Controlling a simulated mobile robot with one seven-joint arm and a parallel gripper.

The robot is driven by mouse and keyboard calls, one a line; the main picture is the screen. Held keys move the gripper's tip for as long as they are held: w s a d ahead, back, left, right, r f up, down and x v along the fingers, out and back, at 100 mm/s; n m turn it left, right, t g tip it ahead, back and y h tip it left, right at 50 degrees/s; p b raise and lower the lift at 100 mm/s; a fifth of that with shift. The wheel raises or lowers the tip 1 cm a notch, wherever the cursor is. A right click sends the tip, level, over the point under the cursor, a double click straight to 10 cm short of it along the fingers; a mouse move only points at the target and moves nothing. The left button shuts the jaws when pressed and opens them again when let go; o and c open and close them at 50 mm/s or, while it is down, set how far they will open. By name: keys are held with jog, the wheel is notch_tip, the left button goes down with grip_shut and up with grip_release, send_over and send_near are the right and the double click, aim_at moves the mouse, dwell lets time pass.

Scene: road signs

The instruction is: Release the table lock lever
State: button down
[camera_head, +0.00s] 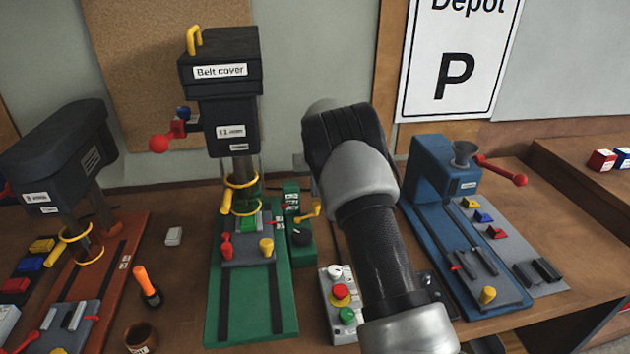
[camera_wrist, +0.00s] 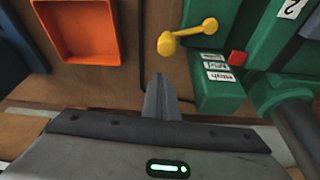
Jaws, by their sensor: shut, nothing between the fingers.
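A yellow crank-shaped lever (camera_wrist: 188,37) with a round knob sits on a green machine part at the top of the wrist view. In the head view a yellow lever (camera_head: 310,213) stands out from a green housing (camera_head: 299,240) beside the drill press column. I cannot read which lever is named table lock. Small white labels (camera_wrist: 217,67) and a red block (camera_wrist: 237,57) lie close to the lever. My gripper (camera_wrist: 160,82) is shut and empty, below and left of the lever, apart from it. My arm hides it in the head view.
The green drill press base (camera_head: 250,310) carries a grey table with red and yellow handles. A button box (camera_head: 340,300) stands to its right, and a blue machine (camera_head: 440,190) farther right. An orange tray (camera_wrist: 112,45) lies left of the lever in the wrist view.

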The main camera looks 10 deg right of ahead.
jog(key=s, duration=0.2)
jog(key=shift+s+a, duration=0.15)
jog(key=shift+s, duration=0.25)
